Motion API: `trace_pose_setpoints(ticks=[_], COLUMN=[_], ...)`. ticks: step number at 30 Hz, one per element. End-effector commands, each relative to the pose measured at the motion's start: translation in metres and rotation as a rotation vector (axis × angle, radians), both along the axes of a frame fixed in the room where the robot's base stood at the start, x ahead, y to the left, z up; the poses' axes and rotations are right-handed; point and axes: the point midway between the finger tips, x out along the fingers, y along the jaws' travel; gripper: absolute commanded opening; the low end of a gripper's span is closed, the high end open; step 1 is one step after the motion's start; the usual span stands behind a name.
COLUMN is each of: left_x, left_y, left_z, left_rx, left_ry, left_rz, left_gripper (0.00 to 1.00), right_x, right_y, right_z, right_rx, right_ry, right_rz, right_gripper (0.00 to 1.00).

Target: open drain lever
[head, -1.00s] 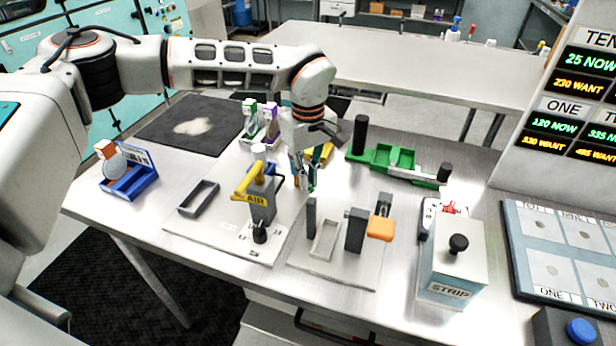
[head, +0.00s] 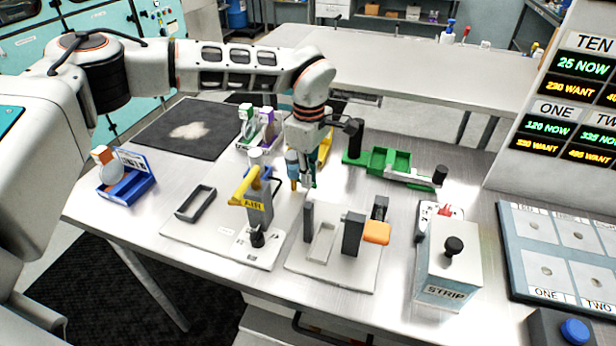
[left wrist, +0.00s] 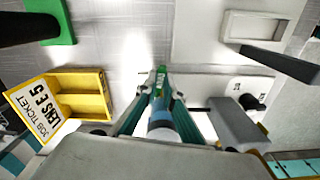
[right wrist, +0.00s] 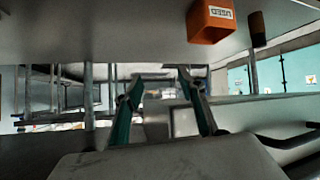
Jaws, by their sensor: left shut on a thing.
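No readable label says drain, so I cannot tell which part is the drain lever. An orange paddle (head: 376,232) sits beside dark posts on the fixture plate at the middle right. A yellow handle marked AIR (head: 246,200) stands left of it. My left gripper (head: 305,183) points down behind and between these two, apart from the orange paddle. In the left wrist view it (left wrist: 160,80) is shut on a narrow thing, mostly hidden; a blue and pale cylinder (left wrist: 160,122) shows between its fingers. My right gripper (right wrist: 157,80) is open and empty, outside the head view.
A yellow job ticket holder (left wrist: 82,97) lies close to the left gripper. A green fixture (head: 385,162) stands behind, a white STRIP box (head: 450,262) at right. An orange labelled bin (right wrist: 211,20) shows above the right gripper.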

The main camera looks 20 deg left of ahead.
Motion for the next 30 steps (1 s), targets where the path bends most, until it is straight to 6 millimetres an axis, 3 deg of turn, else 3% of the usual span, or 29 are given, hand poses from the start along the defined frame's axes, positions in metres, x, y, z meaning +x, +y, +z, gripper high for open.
trace_pose_setpoints(ticks=[20,21,23,30], left_x=[0.0011,0.0011,0.0013,0.002], left_y=[0.0004,0.0004,0.0003,0.0002], left_z=[-0.0017,-0.0017,-0.0016,-0.0008], left_rx=[0.001,0.001,0.001,0.001], left_ry=[0.006,0.006,0.005,0.003], left_rz=[0.08,0.08,0.08,0.078], left_gripper=[0.0,0.14,0.25,0.25], right_x=[-0.0003,-0.0003,-0.0004,-0.0004], right_y=[0.0,0.0,0.0001,0.0001], right_z=[-0.0001,-0.0001,-0.0002,0.0001], right_rx=[0.0,0.0,0.0,0.0], right_ry=[0.001,0.001,0.001,0.001], right_rz=[0.0,0.0,0.0,0.0], right_gripper=[0.4,0.4,0.4,0.4])
